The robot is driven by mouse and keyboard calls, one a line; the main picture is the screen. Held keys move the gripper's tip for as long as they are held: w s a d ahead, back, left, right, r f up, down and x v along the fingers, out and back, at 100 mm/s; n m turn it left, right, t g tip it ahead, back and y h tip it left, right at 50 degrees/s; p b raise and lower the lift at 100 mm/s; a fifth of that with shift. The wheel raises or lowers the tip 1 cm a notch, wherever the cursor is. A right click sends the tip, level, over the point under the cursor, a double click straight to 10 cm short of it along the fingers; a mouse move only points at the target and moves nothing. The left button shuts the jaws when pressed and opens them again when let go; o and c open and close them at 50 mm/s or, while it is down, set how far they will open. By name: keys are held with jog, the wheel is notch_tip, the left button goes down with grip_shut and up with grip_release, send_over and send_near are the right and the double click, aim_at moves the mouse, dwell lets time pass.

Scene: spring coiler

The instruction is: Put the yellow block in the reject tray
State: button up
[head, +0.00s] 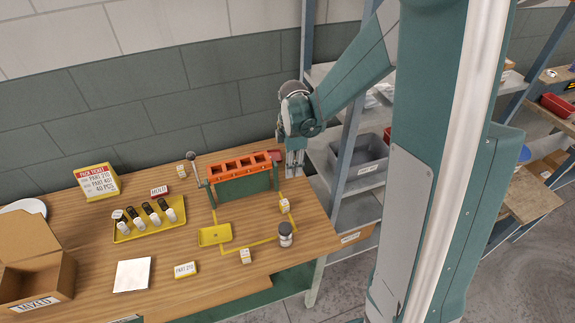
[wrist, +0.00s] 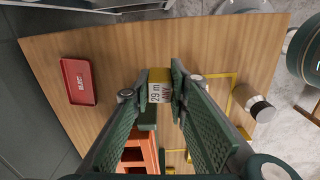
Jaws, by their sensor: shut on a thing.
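My gripper (head: 295,160) hangs beyond the right end of the orange-topped coiler. In the wrist view, its fingers (wrist: 162,100) are closed on a small yellow block (wrist: 159,75) with a white printed label facing the camera. The block is hidden or too small to make out in the head view. The red reject tray (wrist: 79,82) lies on the wooden table to the left of the block in the wrist view and looks empty. In the head view, the reject tray (head: 276,154) shows partly just left of my gripper, behind the coiler.
The orange coiler (head: 240,165) stands on green legs close to my gripper. A yellow tray of several bottles (head: 149,217), a small yellow tray (head: 214,235) and a jar (head: 286,235) are on the table. Shelving (head: 345,150) stands beyond the table's right edge.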

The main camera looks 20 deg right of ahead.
jog(key=r+n, duration=0.1)
jog(key=r, duration=0.1)
send_over(271, 150)
jog(key=shift+d+f, duration=0.1)
jog(key=shift+f, duration=0.05)
jog(key=shift+f, duration=0.15)
jog(key=shift+f, duration=3)
jog(key=shift+f+b, duration=0.3)
jog(key=shift+f, duration=1.55)
jog(key=shift+f, duration=0.2)
jog(key=o, duration=0.7)
jog(key=shift+o, duration=0.7)
